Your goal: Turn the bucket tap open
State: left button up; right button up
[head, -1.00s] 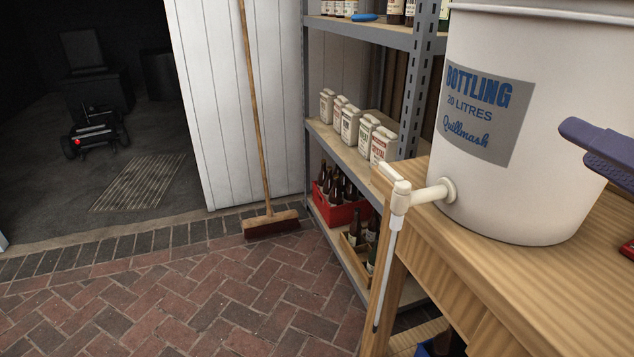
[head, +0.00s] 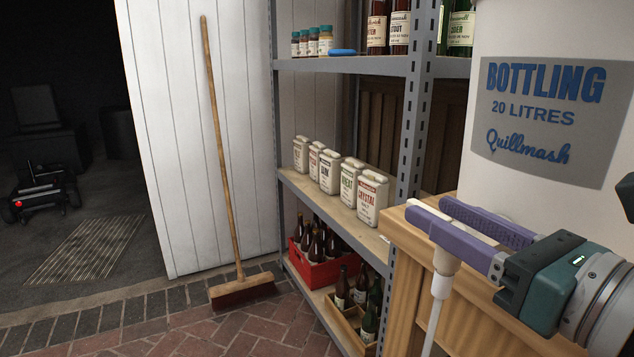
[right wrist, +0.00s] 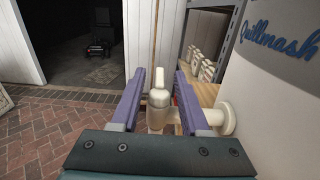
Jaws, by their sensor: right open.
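The white bottling bucket (head: 520,175) stands on the wooden bench at the right, with a blue and grey "Bottling 20 litres" label. Its white tap (right wrist: 160,118) shows in the right wrist view, with the lever (right wrist: 160,88) pointing away from my wrist. My right gripper (head: 430,207) is open, its purple fingers on either side of the tap's lever. In the right wrist view the fingers (right wrist: 160,78) stand apart with gaps beside the lever. In the head view the fingers hide most of the tap, and a white tube (head: 436,305) hangs below it. My left gripper is not in view.
A metal shelf rack (head: 350,66) behind the bench holds white packets (head: 342,180), bottles and a red bottle crate (head: 318,272). A broom (head: 222,150) leans on the white door. The brick floor (head: 190,335) in front is clear.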

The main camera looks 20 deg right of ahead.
aim_at(421, 204)
jog(key=shift+w+a, duration=0.15)
jog(key=shift+w, duration=1.65)
jog(key=shift+c, duration=0.2)
grip_shut()
